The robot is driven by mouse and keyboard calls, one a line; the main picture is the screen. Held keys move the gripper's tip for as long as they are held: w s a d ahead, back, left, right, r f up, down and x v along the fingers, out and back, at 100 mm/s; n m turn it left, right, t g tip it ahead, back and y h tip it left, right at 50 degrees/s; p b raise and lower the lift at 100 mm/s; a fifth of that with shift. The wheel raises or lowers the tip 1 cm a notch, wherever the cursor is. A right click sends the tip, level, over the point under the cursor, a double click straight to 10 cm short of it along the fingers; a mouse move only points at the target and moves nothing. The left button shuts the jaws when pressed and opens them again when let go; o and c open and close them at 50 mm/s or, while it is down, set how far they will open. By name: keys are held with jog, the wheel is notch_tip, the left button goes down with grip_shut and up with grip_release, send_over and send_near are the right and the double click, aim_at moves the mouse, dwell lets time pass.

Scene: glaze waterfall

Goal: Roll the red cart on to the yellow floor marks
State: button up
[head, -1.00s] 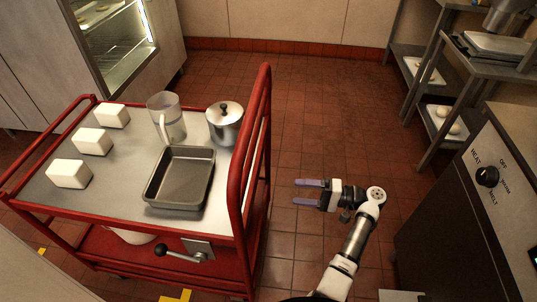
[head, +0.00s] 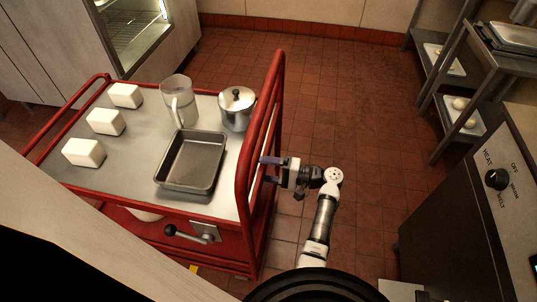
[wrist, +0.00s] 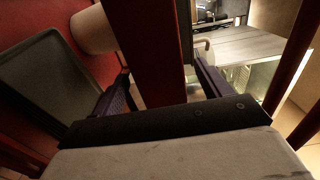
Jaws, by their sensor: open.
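The red cart (head: 130,165) stands at the left in the head view, with a grey top and a tall red rail frame at its right end. My gripper (head: 267,170) is at that end frame. In the wrist view a red bar (wrist: 155,50) of the cart runs between the two purple fingers, and the gripper (wrist: 163,85) is open around it, with gaps showing. A small piece of yellow floor mark (head: 193,269) shows below the cart's near side; the other marks are hidden or out of view.
The cart carries white blocks (head: 84,153), a jug (head: 178,103), a lidded pot (head: 236,108) and a grey pan (head: 192,162). A black-knobbed lever (head: 182,233) sits on its near side. A counter with a dial (head: 497,180) stands right. Tiled floor (head: 345,110) is clear behind.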

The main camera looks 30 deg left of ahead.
jog(key=shift+s+a, duration=0.2)
jog(key=shift+a, duration=0.4)
grip_shut()
jog(key=shift+f, duration=0.1)
